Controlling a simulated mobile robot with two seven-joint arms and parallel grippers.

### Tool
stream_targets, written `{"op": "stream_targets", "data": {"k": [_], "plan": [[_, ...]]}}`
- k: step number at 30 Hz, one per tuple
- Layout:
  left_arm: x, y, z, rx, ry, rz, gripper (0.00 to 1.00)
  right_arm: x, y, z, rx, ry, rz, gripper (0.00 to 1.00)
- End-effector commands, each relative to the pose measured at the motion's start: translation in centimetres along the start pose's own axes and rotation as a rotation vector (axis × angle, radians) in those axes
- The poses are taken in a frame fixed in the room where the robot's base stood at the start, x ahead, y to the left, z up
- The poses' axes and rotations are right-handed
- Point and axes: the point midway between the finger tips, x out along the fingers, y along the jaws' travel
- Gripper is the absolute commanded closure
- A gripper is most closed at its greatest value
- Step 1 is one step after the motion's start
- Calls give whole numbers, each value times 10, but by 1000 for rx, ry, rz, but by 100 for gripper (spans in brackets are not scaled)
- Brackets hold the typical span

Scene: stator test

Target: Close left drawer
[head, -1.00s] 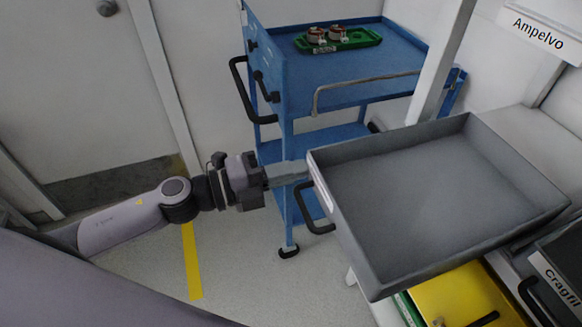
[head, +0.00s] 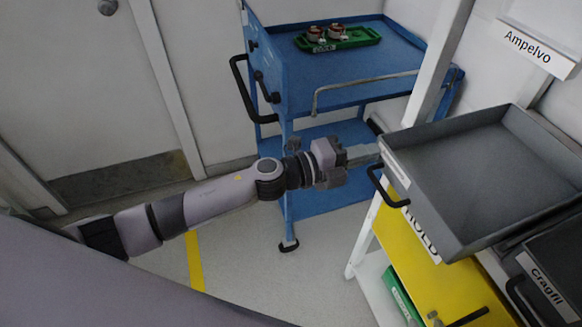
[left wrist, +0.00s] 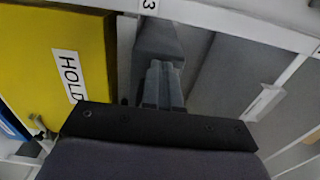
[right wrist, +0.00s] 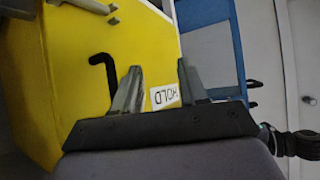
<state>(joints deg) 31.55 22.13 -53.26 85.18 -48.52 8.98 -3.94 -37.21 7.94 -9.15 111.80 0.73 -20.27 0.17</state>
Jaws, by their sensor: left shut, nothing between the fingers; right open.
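The open grey drawer (head: 480,170) stands out from the white rack at the right of the head view. Its inside is empty. Its front carries a white label (head: 397,168) and a black handle (head: 385,188). My left gripper (head: 376,152) is shut and empty, with its tips at the far end of the drawer's front, above the handle. Whether they touch is hard to tell. Its shut fingers also show in the left wrist view (left wrist: 163,82). My right gripper (right wrist: 160,68) is open and empty; it shows only in the right wrist view, near a yellow front.
A yellow bin (head: 425,270) marked HOLD sits below the drawer. A dark unit labelled Cragfil (head: 545,280) is to its right. A blue cart (head: 345,90) with a green tray (head: 340,40) stands behind my left arm. The floor at left is clear.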

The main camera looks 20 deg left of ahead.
Motion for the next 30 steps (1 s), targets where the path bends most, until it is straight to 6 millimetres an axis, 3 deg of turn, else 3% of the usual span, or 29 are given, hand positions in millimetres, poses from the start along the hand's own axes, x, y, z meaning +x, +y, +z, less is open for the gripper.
{"op": "stream_targets", "data": {"k": [3,12,19,30], "plan": [[32,1,0,0,1,-4,100,4,0,6,0,-1,0,57],[81,2,0,0,0,-2,100,13,0,19,0,-2,0,57],[97,1,1,-1,-1,0,100,16,0,23,-1,-3,0,57],[101,-2,1,-1,-3,-4,100,16,0,23,-1,-3,0,57]]}}
